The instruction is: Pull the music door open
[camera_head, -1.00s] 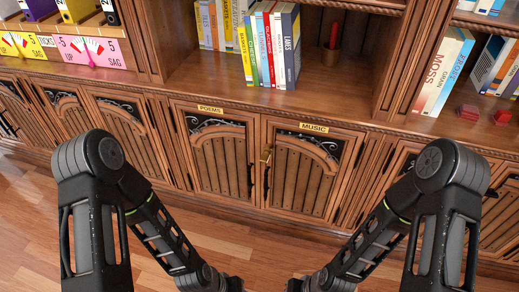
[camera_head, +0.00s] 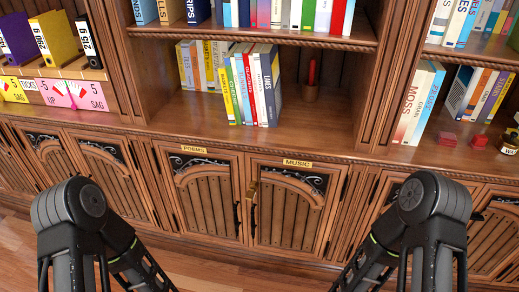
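The music door (camera_head: 289,209) is a brown wooden cabinet door with an arched panel and dark scrollwork. It is shut, under a brass label reading MUSIC (camera_head: 298,163). A small brass piece (camera_head: 252,190) and a dark handle (camera_head: 252,218) sit at its left edge. The poems door (camera_head: 205,195) is shut beside it on the left. My two arms come in at the lower left and lower right, in front of the cabinets. Both grippers are below the bottom edge of the picture, out of view.
A wooden counter (camera_head: 330,135) runs above the doors, carrying several books (camera_head: 255,90), a red candle in a holder (camera_head: 311,82) and red blocks (camera_head: 447,140). Coloured binders (camera_head: 55,42) stand at the upper left. Bare wooden floor (camera_head: 215,268) lies below the cabinets.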

